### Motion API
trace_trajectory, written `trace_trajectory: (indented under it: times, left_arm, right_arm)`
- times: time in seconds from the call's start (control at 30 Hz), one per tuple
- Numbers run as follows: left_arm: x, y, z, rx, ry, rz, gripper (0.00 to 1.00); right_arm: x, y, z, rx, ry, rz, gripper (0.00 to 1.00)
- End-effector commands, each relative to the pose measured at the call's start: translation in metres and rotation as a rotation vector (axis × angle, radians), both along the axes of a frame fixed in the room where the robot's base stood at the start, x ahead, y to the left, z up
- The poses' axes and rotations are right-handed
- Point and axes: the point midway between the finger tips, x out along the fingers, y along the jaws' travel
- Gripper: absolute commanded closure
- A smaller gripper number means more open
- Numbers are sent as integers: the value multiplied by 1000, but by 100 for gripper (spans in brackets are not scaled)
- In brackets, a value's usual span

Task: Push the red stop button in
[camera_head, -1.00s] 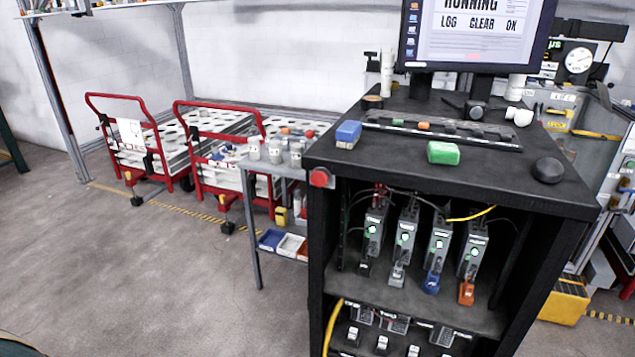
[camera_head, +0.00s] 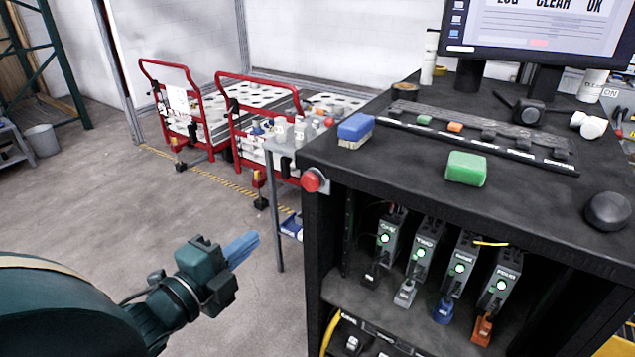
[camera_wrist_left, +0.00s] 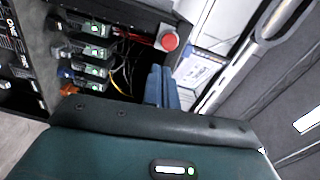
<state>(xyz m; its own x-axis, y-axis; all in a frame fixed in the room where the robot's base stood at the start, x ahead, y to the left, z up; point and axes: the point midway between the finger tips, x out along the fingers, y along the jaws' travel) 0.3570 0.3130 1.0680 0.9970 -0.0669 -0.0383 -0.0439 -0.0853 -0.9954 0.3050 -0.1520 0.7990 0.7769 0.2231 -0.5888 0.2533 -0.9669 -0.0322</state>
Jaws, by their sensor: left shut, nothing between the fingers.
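The red stop button (camera_head: 313,180) sits at the upper left front corner of the black cabinet, just below its top edge. It also shows in the left wrist view (camera_wrist_left: 170,41), beyond the fingertips and a little to their right. My left gripper (camera_head: 252,240) has blue fingers pressed together with nothing between them. It is to the left of and lower than the button in the head view, apart from it. In the left wrist view the fingers (camera_wrist_left: 161,72) point toward the button's side of the cabinet. My right gripper is not in view.
A grey side table (camera_head: 283,145) stands left of the cabinet, with red carts (camera_head: 235,100) behind.

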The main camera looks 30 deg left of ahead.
Motion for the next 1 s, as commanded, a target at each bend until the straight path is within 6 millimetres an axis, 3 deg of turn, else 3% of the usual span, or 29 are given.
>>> trace_trajectory:
  times: [0.17, 0.57, 1.0]
  left_arm:
    - [-1, 0, 17, 83, -41, -13, 100]
    - [0, 0, 18, 88, -44, -13, 100]
    - [45, -4, 13, 89, -50, -16, 100]
  right_arm:
    - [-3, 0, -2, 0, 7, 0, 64]
    - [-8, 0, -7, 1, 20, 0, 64]
    - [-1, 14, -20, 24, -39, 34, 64]
